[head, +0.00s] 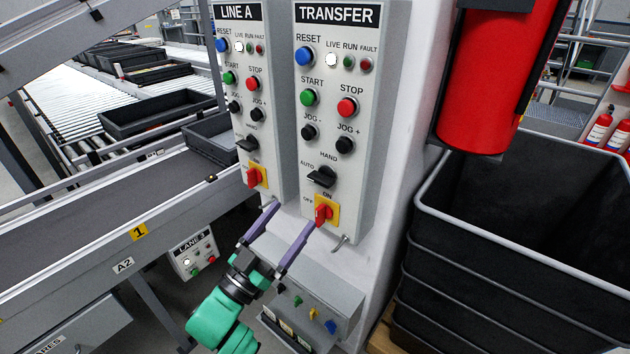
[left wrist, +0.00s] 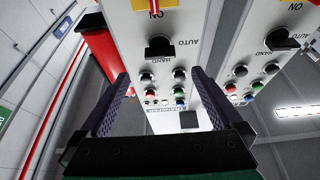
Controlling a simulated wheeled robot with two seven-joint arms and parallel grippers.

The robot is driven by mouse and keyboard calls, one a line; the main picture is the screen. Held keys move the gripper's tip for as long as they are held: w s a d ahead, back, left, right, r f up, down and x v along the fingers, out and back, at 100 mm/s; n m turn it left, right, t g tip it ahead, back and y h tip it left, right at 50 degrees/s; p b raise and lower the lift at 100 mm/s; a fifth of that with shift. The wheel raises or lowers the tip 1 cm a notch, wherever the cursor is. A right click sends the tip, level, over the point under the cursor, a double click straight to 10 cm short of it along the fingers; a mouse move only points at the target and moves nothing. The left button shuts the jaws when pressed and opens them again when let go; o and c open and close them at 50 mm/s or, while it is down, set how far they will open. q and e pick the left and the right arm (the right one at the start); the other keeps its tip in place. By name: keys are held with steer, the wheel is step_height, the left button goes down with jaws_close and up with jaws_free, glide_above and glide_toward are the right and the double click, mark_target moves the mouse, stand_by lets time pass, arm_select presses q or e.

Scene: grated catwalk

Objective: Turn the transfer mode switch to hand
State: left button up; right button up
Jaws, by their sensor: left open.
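The transfer panel (head: 345,120) is a grey box. Its mode switch (head: 322,177) is a black knob with AUTO at its left and HAND above; its handle appears to point left, towards AUTO. The knob also shows in the left wrist view (left wrist: 159,46), where the panel is upside down. My left gripper (head: 292,215) is open and empty, its two purple fingers spread below the panels. In the head view its right fingertip is near the red switch, below the mode switch; I cannot tell whether it touches. My right gripper is out of view.
A red ON/OFF switch (head: 324,214) on a yellow plate sits just below the mode switch. The similar LINE A panel (head: 240,105) stands close at left. A small lower box (head: 310,290) lies beneath. A red cylinder (head: 495,75) and black bin (head: 520,240) are at right.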

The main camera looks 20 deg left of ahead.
mark_target(317, 183)
arm_select(q)
steer(key=p+x, duration=0.2)
steer(key=x, duration=0.7)
steer(key=shift+w+d+r, duration=0.1)
steer(key=shift+w+r, duration=0.1)
steer(key=shift+w, duration=0.05)
steer(key=shift+w+d, duration=0.1)
steer(key=shift+w, duration=0.15)
steer(key=c, duration=1.3)
